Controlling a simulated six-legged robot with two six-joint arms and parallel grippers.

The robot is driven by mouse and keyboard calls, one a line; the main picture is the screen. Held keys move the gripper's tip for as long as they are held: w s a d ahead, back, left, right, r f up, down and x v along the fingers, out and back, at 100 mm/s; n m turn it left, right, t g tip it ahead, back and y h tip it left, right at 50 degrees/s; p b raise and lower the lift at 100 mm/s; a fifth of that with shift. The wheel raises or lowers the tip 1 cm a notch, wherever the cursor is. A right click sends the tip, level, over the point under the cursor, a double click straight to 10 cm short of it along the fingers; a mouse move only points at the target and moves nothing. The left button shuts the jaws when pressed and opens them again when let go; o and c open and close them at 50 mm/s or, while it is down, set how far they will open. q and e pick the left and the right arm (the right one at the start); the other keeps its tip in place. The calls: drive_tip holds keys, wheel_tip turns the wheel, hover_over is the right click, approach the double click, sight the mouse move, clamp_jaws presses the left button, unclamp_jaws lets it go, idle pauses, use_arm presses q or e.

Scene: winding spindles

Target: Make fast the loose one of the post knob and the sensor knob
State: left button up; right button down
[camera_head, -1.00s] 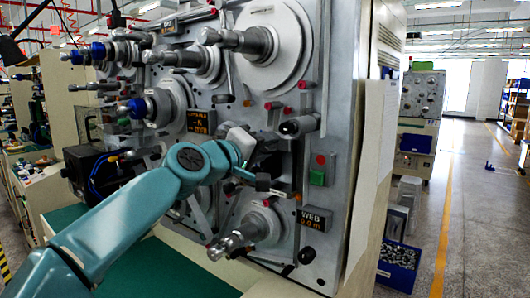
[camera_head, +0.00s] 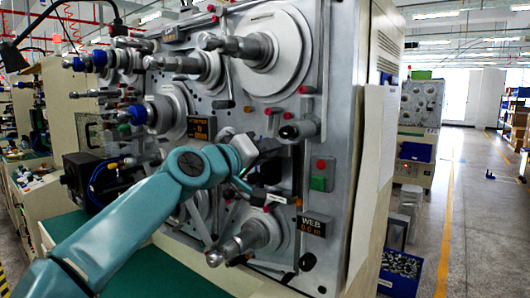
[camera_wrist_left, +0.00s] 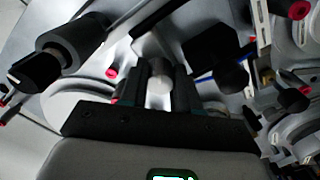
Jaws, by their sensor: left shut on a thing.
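My left gripper (camera_head: 268,148) reaches to the middle of the machine's front panel (camera_head: 345,130), below the large white reel. I cannot tell whether this knob is the post knob or the sensor knob. In the head view the wrist and fingers hide the held knob. The other of the two knobs I cannot pick out for certain. My right gripper is not in view.
A chrome-tipped spindle (camera_head: 240,243) juts out below. A WEB display (camera_head: 314,226) is at lower right.

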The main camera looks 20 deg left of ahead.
use_arm(q)
drive_tip(key=o, duration=0.8)
drive_tip(key=shift+d+f, duration=0.1)
drive_tip(key=shift+f, duration=0.2)
drive_tip(key=shift+c, duration=0.2)
drive_tip(key=o, duration=0.3)
drive_tip(key=shift+s+r, duration=0.1)
drive_tip(key=shift+r, duration=0.1)
drive_tip(key=b+v, duration=0.5)
drive_tip(key=v, duration=1.1)
drive_tip(key=shift+s, duration=0.15)
